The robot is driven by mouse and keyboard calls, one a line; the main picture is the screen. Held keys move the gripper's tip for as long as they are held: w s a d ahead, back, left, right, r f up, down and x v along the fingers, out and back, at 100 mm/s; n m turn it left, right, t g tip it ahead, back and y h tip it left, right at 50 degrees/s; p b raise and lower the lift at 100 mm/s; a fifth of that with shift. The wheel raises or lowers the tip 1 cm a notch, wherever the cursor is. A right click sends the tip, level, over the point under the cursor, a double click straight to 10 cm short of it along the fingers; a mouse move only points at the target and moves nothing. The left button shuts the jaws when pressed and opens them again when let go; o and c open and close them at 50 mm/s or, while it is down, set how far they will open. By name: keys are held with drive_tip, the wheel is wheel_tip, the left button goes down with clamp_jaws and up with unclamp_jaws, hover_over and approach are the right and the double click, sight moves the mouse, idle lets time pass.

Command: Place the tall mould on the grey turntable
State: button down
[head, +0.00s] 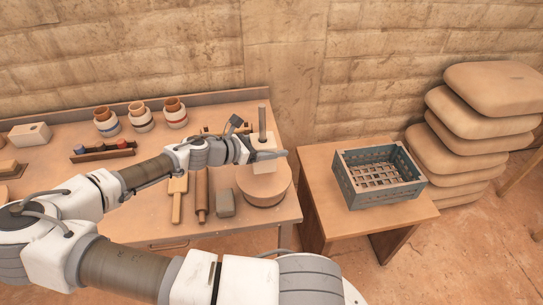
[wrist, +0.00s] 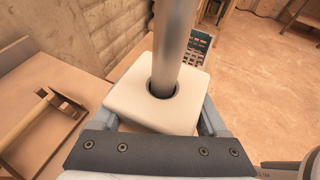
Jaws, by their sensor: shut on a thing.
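The tall mould, a cream block (head: 264,163), is between the fingers of my gripper (head: 270,155). In the wrist view the block (wrist: 155,105) has a round hole in its face, and a grey rod (wrist: 174,45) stands in that hole. The rod also rises above the block in the head view (head: 262,118). A round turntable (head: 264,192), looking tan rather than grey here, sits on the bench directly below the block in the head view. I cannot tell whether the block touches it. My gripper is shut on the block, its fingers at the block's sides.
The bench (head: 60,185) holds a rolling pin (head: 202,195), a wooden paddle (head: 177,198), a grey-green block (head: 225,204) and several jars (head: 141,119). Another pale block with a hole (head: 30,134) lies far left. A grey crate (head: 378,178) stands on a side table to the right.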

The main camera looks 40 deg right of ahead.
drive_tip(key=shift+f, duration=1.85)
drive_tip(key=shift+f, duration=0.1)
unclamp_jaws()
